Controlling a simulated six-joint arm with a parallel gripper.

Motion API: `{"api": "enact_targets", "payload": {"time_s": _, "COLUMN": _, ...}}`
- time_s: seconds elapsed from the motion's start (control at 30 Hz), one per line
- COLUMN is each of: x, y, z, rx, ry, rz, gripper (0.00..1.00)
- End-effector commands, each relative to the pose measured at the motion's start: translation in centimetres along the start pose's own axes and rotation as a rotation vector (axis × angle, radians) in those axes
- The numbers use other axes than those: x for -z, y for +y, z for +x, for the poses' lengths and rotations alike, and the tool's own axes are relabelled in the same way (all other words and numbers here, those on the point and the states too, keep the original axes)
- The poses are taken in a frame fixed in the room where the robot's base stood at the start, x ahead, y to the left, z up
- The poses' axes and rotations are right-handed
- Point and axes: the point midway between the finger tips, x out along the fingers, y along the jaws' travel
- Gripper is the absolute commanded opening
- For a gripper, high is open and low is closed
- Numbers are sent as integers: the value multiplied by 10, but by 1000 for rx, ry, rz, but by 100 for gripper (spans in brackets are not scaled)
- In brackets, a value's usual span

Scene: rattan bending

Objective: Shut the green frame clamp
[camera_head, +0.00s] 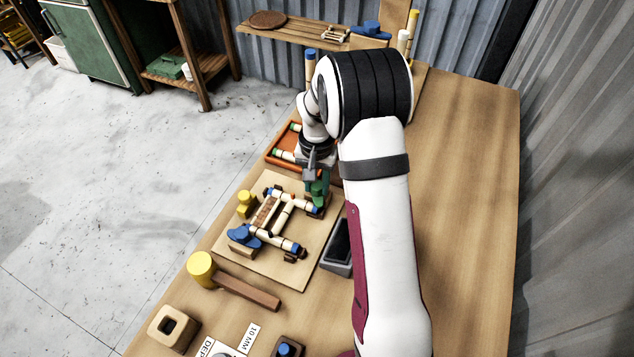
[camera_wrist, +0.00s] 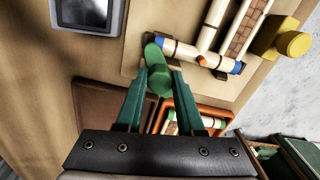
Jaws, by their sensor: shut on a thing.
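The green frame clamp (camera_wrist: 155,58) shows in the wrist view as a rounded green piece at the end of a pale rattan rod. My gripper (camera_wrist: 165,75) has its two teal fingers on either side of the clamp and is shut on it. In the head view my gripper (camera_head: 316,180) points down at the far right corner of the rattan frame (camera_head: 285,215), with the green clamp (camera_head: 318,199) just below it. The fingers partly hide the clamp, so I cannot tell how far it is closed. The frame lies on a light wooden board (camera_head: 300,272).
A blue clamp (camera_head: 243,234) and a yellow clamp (camera_head: 246,200) sit on the frame's left side. A mallet (camera_head: 235,282) lies in front of the board. A grey tray (camera_head: 337,250) stands to its right, an orange tray (camera_head: 277,148) behind it.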

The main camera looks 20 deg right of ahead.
Motion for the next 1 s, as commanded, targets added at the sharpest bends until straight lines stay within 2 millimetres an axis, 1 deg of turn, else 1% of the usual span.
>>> {"api": "enact_targets", "payload": {"time_s": 0.2, "x": -1, "y": -1, "z": 0, "rx": -1, "ry": -4, "rz": 196, "gripper": 0}}
{"api": "enact_targets", "payload": {"time_s": 0.5, "x": -1, "y": -2, "z": 0, "rx": -1, "ry": -4, "rz": 419, "gripper": 0}}
{"api": "enact_targets", "payload": {"time_s": 0.7, "x": -1, "y": -2, "z": 0, "rx": -2, "ry": -5, "rz": 514, "gripper": 0}}
{"api": "enact_targets", "payload": {"time_s": 1.0, "x": -1, "y": -2, "z": 0, "rx": -2, "ry": -5, "rz": 577, "gripper": 0}}
